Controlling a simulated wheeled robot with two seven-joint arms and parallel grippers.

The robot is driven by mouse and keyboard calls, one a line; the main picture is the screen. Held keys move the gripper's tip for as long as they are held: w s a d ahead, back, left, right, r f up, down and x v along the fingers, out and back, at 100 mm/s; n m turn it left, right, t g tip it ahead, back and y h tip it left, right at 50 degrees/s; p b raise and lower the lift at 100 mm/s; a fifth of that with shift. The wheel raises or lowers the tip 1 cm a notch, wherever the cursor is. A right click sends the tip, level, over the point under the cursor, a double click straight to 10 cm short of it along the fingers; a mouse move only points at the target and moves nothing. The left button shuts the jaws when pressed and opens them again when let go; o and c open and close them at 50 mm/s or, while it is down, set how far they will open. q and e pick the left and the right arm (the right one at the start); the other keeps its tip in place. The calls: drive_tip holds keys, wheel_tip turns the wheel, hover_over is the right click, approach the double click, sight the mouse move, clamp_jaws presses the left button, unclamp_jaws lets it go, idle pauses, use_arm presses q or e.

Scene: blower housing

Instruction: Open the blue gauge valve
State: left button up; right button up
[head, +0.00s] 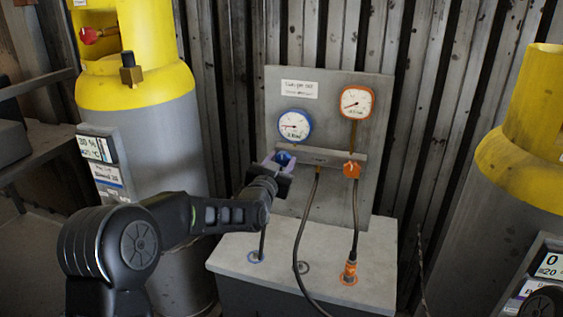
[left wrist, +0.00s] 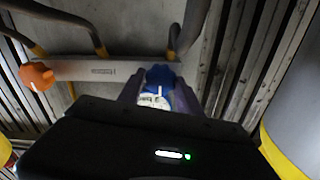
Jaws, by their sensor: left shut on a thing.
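The blue gauge valve (head: 284,158) sits under the blue-rimmed gauge (head: 294,125) on the grey panel (head: 330,84). My left gripper (head: 278,164) reaches it from the lower left and is shut on it. In the left wrist view the blue valve knob (left wrist: 160,76) sits between the two fingers of my left gripper (left wrist: 156,92). Part of the knob is hidden by the fingers. My right gripper is not in view; a dark rounded part of me may show at the lower right corner.
An orange valve (head: 351,170) and orange-rimmed gauge (head: 356,102) are just to the right. Hoses (head: 299,235) hang in front of the grey box (head: 375,262). Yellow-topped cylinders stand left (head: 150,90) and right (head: 520,160). Corrugated wall (head: 425,90) is behind.

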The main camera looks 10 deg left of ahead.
use_arm(q)
drive_tip(key=shift+f+n+b, duration=0.2)
drive_tip(key=shift+n+b, duration=0.3)
drive_tip(key=shift+b, duration=0.45)
drive_tip(key=n+b, duration=0.9)
drive_tip(key=b, duration=0.2)
drive_tip(key=shift+a+b, duration=0.1)
drive_tip(key=shift+b, duration=0.3)
drive_tip(key=shift+n+b, duration=0.4)
drive_tip(key=n+b, duration=0.3)
drive_tip(key=n, duration=0.2)
drive_tip(key=n+b, duration=0.2)
drive_tip(key=n, duration=0.3)
drive_tip(key=shift+n, duration=0.3)
drive_tip(key=o, duration=1.4)
drive_tip(key=shift+c, duration=0.2)
